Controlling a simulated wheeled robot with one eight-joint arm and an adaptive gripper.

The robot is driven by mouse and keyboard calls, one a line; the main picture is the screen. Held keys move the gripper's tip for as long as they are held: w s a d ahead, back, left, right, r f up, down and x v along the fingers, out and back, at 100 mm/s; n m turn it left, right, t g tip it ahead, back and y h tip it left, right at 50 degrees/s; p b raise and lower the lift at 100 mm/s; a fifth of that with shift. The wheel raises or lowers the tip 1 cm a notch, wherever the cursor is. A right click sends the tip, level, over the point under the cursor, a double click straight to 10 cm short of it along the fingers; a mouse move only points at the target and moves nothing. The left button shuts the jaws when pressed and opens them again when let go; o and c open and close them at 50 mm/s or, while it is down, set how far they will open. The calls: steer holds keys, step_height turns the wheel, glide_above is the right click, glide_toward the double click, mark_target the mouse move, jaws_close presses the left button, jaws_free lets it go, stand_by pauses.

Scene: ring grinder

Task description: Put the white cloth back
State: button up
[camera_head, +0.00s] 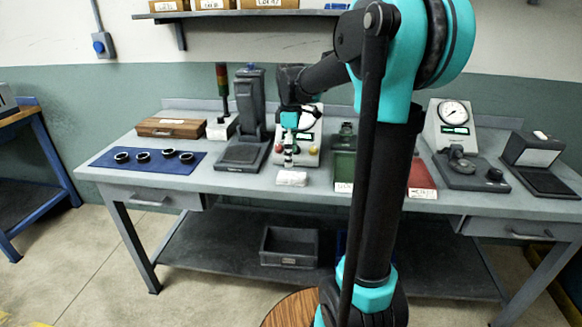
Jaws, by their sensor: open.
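The white cloth (292,178) lies as a small folded pad on the grey workbench (225,180), near its front edge at the middle. My gripper (288,162) is open and points down just above and behind the cloth in the picture. The fingers look small here, and I cannot tell whether they touch the cloth. No object shows between them.
A blue mat (110,163) with several dark rings lies at the left. A grey stand machine (246,120), a box with coloured buttons (311,150) and a green container (344,165) surround the cloth's area. A dial gauge (453,114) stands right. My arm hides part of the bench.

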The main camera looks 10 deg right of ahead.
step_height(320, 180, up, 4)
steer(key=s+d+f+m+t, duration=0.2)
steer(key=s+f+m, duration=0.5)
steer(key=s+f, duration=0.3)
steer(key=s+d+f+m+t, duration=0.2)
steer(key=s+f+m, duration=0.5)
steer(key=s+f, duration=0.3)
steer(key=shift+s+d, duration=0.2)
steer(key=shift+s, duration=0.9)
